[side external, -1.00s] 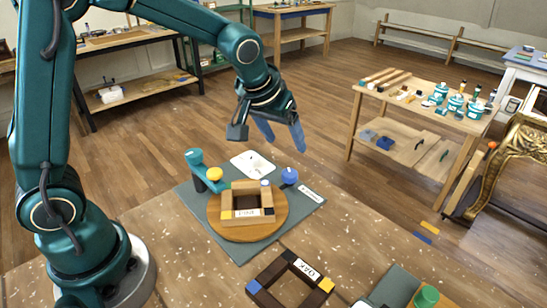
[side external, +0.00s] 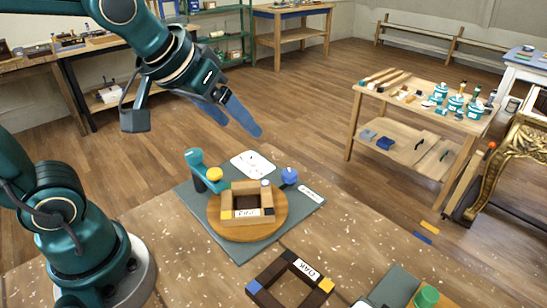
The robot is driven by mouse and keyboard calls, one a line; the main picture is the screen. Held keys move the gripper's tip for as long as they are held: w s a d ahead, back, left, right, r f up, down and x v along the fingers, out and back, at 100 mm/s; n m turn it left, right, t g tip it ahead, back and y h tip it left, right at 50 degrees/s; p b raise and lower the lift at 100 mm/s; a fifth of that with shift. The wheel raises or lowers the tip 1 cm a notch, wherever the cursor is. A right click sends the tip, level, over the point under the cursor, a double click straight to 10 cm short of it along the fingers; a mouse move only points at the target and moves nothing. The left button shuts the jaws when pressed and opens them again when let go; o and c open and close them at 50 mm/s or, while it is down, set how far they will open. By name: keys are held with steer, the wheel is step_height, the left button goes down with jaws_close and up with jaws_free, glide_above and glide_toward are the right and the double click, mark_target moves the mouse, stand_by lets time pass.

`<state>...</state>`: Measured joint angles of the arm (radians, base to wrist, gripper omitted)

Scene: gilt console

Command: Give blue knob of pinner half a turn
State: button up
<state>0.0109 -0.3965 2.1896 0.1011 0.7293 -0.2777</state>
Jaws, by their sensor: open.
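The pinner is a teal device (side external: 196,168) with a yellow knob (side external: 214,174) on a grey-green mat (side external: 236,248). A blue knob (side external: 289,175) stands at the mat's right side, near a white label (side external: 311,194). A round wooden turntable (side external: 246,231) holds a small wooden frame (side external: 247,190) with a paper label on its front. My gripper (side external: 236,118) is open and empty, with its blue fingers pointing down and right. It is in the air above and left of the blue knob, apart from it.
A dark frame labelled OAK (side external: 290,282) lies at the front of the worktop (side external: 165,238). A green knob (side external: 426,297) stands at lower right. A white sheet (side external: 253,165) lies at the mat's back. A wooden side table (side external: 407,118) and gilt console (side external: 505,165) stand beyond.

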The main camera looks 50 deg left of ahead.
steer(key=s+f+m+g, duration=0.2)
steer(key=s+m, duration=0.1)
steer(key=s, duration=0.6)
steer(key=shift+d+f+h, duration=0.15)
steer(key=shift+d+h, duration=0.25)
steer(key=shift+d, duration=0.05)
steer(key=n, duration=0.3)
glide_above(289, 173)
steer(key=s, duration=0.2)
steer(key=shift+g+y, duration=0.3)
steer(key=shift+y, duration=0.1)
steer(key=f, duration=0.9)
steer(key=shift+s+d+f, duration=0.15)
steer(key=shift+d+f, duration=0.05)
steer(key=shift+f, duration=0.2)
steer(key=shift+x, duration=2.6)
